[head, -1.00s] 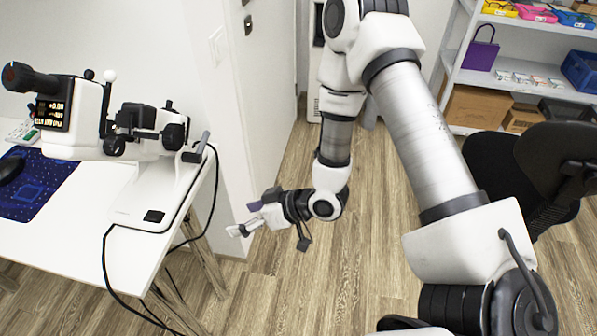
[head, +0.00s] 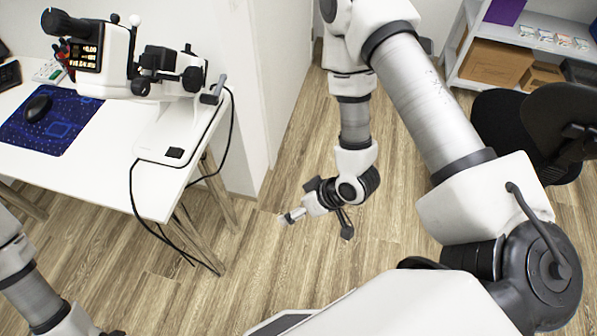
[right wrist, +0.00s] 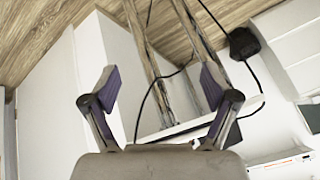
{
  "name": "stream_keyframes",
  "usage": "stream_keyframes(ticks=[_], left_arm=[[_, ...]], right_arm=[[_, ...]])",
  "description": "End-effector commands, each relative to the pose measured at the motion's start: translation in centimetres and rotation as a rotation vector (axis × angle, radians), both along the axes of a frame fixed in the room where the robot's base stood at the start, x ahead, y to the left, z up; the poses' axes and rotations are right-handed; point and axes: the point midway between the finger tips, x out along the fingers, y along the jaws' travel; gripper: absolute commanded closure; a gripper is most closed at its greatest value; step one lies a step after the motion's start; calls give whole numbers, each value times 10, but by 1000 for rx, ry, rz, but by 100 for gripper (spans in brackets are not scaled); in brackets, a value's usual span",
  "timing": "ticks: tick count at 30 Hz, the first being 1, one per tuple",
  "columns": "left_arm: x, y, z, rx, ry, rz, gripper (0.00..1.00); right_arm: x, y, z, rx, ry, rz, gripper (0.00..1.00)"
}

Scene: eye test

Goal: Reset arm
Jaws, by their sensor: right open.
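My right arm reaches down from the upper right in the head view. Its gripper (head: 292,216) hangs over the wood floor, to the right of the white table, and touches nothing that I can see. In the right wrist view the two purple-padded fingers of this gripper (right wrist: 158,92) stand wide apart with nothing between them. Links of my left arm show at the lower left of the head view; the left gripper is not visible.
A white table (head: 100,170) holds an eye-test instrument (head: 150,75), a blue mouse pad (head: 62,135) and a black mouse (head: 38,108). A black cable (head: 133,200) hangs off its edge. A black chair (head: 500,125) and shelf (head: 480,75) stand right. Floor between is clear.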

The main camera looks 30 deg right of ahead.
Motion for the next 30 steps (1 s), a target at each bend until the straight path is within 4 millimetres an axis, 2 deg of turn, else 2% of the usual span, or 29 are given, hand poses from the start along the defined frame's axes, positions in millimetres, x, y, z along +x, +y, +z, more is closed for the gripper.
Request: stream_keyframes(ticks=[10,11,13,16,19,23,30], left_arm=[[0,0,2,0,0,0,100],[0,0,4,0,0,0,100],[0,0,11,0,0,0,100],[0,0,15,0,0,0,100],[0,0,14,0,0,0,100],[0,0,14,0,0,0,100],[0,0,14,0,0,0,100]], right_arm=[[-4,1,-1,-1,10,5,14],[-11,3,-4,-4,26,14,14],[-37,1,-15,-53,106,2,14],[-84,-24,-35,-207,289,-107,14],[-114,-49,-41,-323,419,-226,14],[-126,-60,-41,-368,482,-289,14],[-126,-60,-41,-366,480,-287,14]])
